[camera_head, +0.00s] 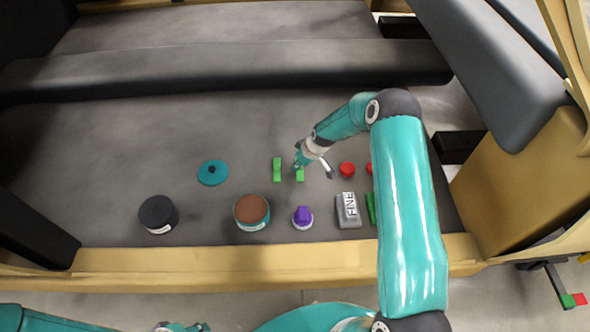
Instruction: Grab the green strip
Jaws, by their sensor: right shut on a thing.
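A short green piece (299,175) is at my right gripper (311,170), which reaches down over the grey surface from the right. The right gripper is shut on this green piece, and its fingers partly cover it. A second green piece (277,168) lies just to the left, apart from the gripper. A longer green strip (370,207) lies further right, partly hidden by my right arm. My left gripper (181,327) shows only in part at the bottom edge, so its jaws cannot be read.
On the grey surface (120,120) are a teal lid (213,173), a black jar (158,214), a brown-topped tub (251,212), a purple-topped item (303,217), a grey lettered block (348,210) and a red cap (347,169). A tan ledge (200,259) borders the front.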

